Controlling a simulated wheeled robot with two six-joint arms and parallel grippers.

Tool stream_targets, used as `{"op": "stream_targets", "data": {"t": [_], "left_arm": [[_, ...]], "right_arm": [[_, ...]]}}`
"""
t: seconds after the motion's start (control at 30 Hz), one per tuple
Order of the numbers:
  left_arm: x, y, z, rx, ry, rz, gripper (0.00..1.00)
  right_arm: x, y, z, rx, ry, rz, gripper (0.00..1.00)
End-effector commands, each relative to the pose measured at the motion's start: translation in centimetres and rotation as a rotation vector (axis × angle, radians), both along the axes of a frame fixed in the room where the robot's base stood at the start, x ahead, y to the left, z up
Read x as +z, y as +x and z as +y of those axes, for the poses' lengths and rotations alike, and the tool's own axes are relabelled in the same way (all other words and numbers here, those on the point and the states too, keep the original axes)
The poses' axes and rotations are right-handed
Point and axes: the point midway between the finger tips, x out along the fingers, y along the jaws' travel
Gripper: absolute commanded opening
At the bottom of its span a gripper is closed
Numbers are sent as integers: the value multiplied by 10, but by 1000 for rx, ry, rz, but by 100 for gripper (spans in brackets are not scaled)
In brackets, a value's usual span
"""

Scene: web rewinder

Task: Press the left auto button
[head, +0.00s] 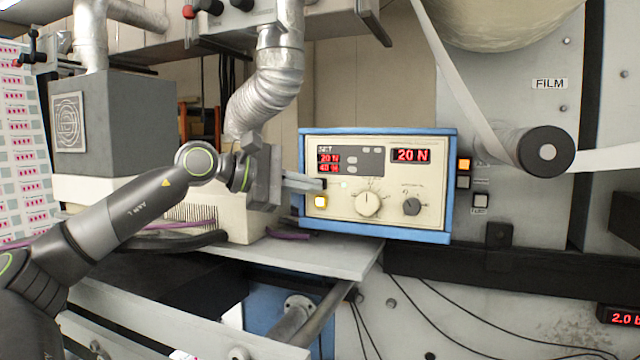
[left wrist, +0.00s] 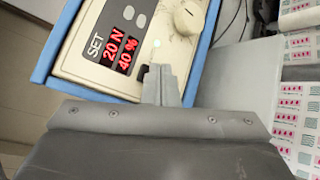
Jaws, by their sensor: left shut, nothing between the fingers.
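The cream control panel (head: 385,165) in a blue frame stands in the middle of the head view. I cannot read which button is labelled auto. My left gripper (head: 318,185) is shut and empty, its tips at the panel's left side just above the yellow button. In the left wrist view the fingertips (left wrist: 160,72) overlap the panel face beside a small dark part; contact cannot be told. The yellow button is hidden there.
A lit orange button (head: 464,164) and a grey one sit right of the panel. A silver duct (head: 268,85) hangs above my left gripper. A grey shelf (head: 310,255) lies below. A film roller (head: 545,152) with web is at right.

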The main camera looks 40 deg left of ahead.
Motion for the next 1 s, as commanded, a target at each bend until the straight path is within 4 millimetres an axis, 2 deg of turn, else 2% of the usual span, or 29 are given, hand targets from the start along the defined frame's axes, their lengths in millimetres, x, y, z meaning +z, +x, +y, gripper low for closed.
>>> {"op": "stream_targets", "data": {"t": [0.8,1.0], "left_arm": [[0,6,2,0,0,0,0],[-1,5,2,1,0,-1,0]], "right_arm": [[11,0,-1,1,-1,0,36],[7,0,-2,1,-3,0,36]]}}
